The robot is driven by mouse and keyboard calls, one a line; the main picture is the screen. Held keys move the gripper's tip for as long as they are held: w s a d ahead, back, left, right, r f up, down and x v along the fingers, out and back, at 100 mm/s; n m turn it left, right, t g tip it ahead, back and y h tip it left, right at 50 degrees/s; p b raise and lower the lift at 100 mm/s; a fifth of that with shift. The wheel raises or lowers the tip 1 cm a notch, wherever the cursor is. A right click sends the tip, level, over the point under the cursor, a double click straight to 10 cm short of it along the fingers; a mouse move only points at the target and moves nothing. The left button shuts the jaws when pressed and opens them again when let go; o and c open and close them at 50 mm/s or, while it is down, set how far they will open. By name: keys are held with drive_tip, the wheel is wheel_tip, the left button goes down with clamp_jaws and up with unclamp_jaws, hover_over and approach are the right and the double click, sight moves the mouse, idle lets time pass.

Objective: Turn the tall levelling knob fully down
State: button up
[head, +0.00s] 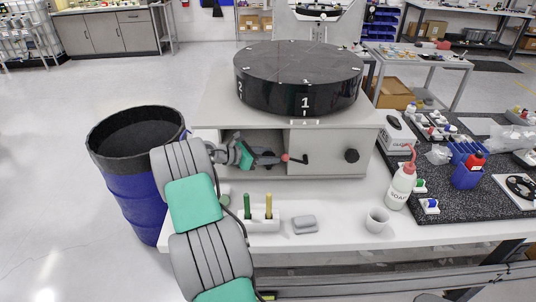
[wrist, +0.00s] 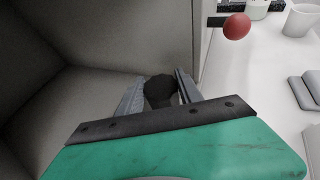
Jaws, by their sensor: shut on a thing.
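My gripper (head: 270,160) reaches into the open left bay of the grey cabinet under the black round mirror fixture (head: 300,75). In the wrist view, the fingers of my gripper (wrist: 160,84) are shut on a dark, rounded knob (wrist: 158,95), seen end-on between them. Its lower part is hidden by the gripper's dark bar. How tall the knob is and how far it is turned cannot be told. In the head view I cannot make out the held knob behind my gripper.
A crank with a red ball (head: 285,158) sits just right of my gripper; the red ball (wrist: 236,26) also shows in the wrist view. Bay walls (wrist: 90,45) are close. A blue drum (head: 140,170) stands left.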

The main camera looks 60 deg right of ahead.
drive_tip(key=shift+s, duration=0.15)
drive_tip(key=o, duration=1.2)
drive_tip(key=shift+s, duration=0.1)
drive_tip(key=shift+o, duration=0.8)
drive_tip(key=b+v, duration=0.1)
drive_tip(key=v, duration=0.6)
drive_tip(key=shift+w+a+r, duration=0.15)
drive_tip(key=shift+w+a, duration=0.2)
drive_tip(key=shift+r, duration=0.1)
